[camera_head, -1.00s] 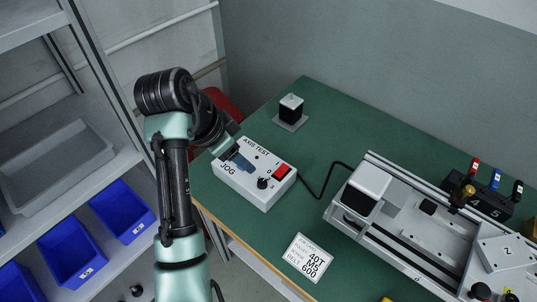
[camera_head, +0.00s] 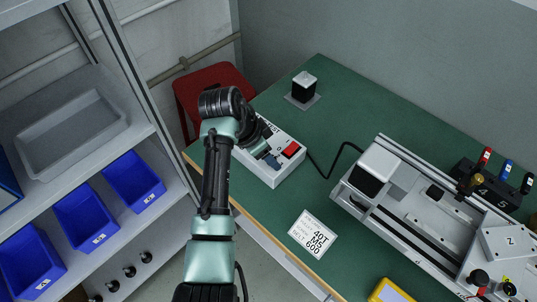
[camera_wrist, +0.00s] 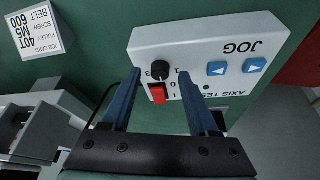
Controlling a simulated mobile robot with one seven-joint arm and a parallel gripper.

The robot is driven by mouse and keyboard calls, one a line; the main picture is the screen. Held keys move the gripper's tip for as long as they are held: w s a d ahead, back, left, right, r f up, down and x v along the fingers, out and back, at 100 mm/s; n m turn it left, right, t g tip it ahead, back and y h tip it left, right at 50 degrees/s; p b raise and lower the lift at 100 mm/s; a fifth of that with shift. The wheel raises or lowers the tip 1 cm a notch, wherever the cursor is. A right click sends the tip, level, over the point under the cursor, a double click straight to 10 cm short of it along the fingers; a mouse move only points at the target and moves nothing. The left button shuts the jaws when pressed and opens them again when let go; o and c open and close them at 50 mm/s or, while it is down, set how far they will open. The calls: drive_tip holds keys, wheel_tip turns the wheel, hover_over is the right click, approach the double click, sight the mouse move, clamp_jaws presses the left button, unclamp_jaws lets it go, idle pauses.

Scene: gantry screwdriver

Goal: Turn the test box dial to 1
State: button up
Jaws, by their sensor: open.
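The white test box (camera_head: 264,173) sits on the green table, near its left edge. In the wrist view its top face (camera_wrist: 215,35) shows the JOG label, two blue arrow buttons (camera_wrist: 236,68), a red rocker switch (camera_wrist: 157,94) and the black dial (camera_wrist: 160,71). A 3 and a 1 are printed beside the dial; I cannot tell where its pointer stands. My gripper (camera_wrist: 160,73) is open above the box, with the dial between its blue fingertips in the picture. I cannot tell whether the fingers touch it. In the head view my arm and gripper (camera_head: 271,160) hide the dial.
A black cable (camera_head: 325,172) runs from the box towards the grey gantry (camera_head: 400,215). A small black-and-white block (camera_head: 304,88) stands behind the box. A red stool (camera_head: 205,85) and a shelf with blue bins (camera_head: 85,215) are at left.

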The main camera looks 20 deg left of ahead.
drive_tip(key=shift+w+d+f, duration=0.1)
drive_tip(key=shift+w+f, duration=0.05)
drive_tip(key=shift+f, duration=0.15)
clamp_jaws()
